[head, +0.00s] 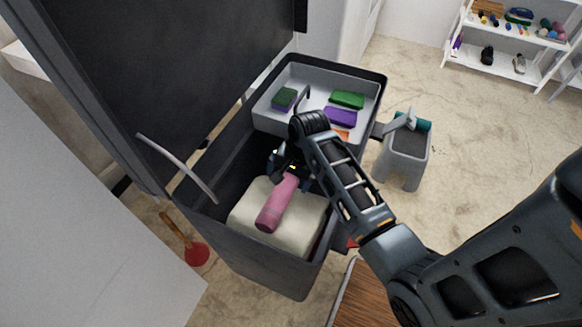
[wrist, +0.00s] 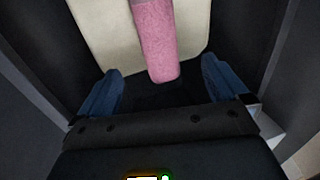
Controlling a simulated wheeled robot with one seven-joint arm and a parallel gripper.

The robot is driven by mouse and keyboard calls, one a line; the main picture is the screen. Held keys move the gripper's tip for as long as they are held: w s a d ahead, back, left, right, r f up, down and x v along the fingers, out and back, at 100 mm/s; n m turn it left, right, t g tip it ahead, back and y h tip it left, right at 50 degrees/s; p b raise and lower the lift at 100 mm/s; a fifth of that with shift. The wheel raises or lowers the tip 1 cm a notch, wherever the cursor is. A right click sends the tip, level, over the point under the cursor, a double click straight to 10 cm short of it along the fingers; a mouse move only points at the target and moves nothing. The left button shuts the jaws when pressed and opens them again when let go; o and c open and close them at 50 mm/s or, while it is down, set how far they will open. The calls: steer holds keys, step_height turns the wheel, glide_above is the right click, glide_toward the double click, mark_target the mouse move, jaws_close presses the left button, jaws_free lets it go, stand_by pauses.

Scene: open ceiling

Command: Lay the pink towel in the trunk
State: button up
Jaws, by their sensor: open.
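The pink towel (head: 277,203), a rolled cylinder, lies inside the dark grey trunk (head: 272,274) on top of a cream block or folded cloth (head: 247,213). In the wrist view the towel (wrist: 156,42) rests on the cream surface (wrist: 104,40), with its near end reaching past that surface's edge. My gripper (head: 290,170) is inside the trunk opening at the towel's upper end. In the wrist view my gripper (wrist: 162,90) is open, its two blue fingers apart on either side of the towel's near end, not touching it. The trunk's lid stands open.
A grey tray (head: 285,66) at the trunk's far end holds green and purple sponges. A red plunger (head: 196,254) stands left of the trunk.

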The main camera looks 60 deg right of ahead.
steer(key=shift+v, duration=1.65)
